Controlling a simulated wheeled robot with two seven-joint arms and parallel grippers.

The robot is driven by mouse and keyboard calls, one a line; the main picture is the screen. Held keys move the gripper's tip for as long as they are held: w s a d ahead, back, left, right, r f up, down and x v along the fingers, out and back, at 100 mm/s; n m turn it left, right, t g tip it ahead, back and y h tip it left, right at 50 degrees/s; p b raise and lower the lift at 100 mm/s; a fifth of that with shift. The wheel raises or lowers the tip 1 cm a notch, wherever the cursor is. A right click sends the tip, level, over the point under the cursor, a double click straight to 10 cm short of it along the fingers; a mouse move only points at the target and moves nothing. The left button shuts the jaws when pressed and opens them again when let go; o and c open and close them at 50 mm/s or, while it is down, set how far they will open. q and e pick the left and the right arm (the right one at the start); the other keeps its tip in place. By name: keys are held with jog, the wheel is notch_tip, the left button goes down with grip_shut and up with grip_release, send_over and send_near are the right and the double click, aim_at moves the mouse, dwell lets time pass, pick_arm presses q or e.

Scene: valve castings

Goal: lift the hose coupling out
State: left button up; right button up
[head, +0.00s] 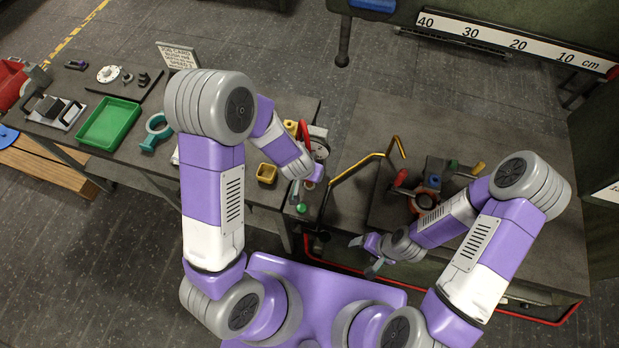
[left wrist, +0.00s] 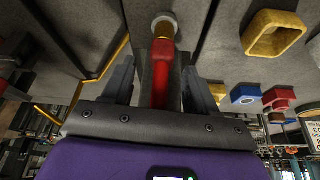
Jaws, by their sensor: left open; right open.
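I cannot tell for sure which piece is the hose coupling. In the left wrist view a red rod-like piece (left wrist: 161,75) with a brass-coloured section and a pale round end lies between the fingers of my left gripper (left wrist: 160,68). The fingers are apart; contact with it cannot be made out. In the head view my left gripper (head: 297,190) points down at the table edge, near a red lever (head: 304,133) and a green knob (head: 302,208); its fingers are partly hidden. My right gripper (head: 364,256) is open and empty, in front of the right table.
A yellow square holder (head: 267,173) stands just left of my left gripper. A bent yellow pipe (head: 357,165) crosses the gap on its right. A valve with an orange ring (head: 424,202) sits on the right table.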

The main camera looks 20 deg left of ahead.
pick_arm(q)
grip_shut()
jog(key=shift+r, duration=0.15)
notch_tip(320, 180, up, 18)
jog(key=p, duration=1.2)
jog(key=shift+p, duration=0.35)
